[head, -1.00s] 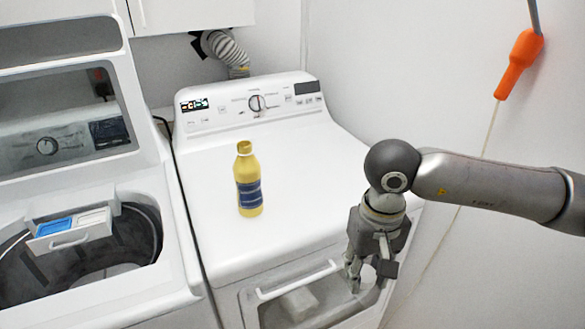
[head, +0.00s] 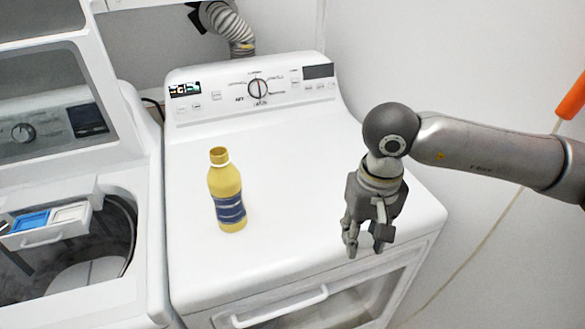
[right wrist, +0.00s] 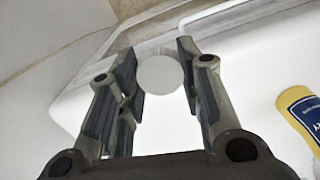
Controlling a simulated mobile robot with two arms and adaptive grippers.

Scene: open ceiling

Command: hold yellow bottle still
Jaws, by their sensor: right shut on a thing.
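The yellow bottle (head: 226,183), with a blue label and a white ring at its neck, stands on the white dryer top (head: 285,175), left of centre. Part of it also shows at the right edge of the right wrist view (right wrist: 299,112). My right gripper (head: 366,243) points down near the dryer's front right edge, to the right of the bottle and apart from it. In the right wrist view, its fingers (right wrist: 158,85) are on either side of a round white thing (right wrist: 158,73), which I cannot make out in the head view. My left gripper is not in view.
An open washer (head: 60,265) with a blue and white drawer (head: 45,222) stands left of the dryer. The dryer's control panel (head: 255,90) is behind the bottle. The dryer top between bottle and right gripper is clear. A wall rises at the right.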

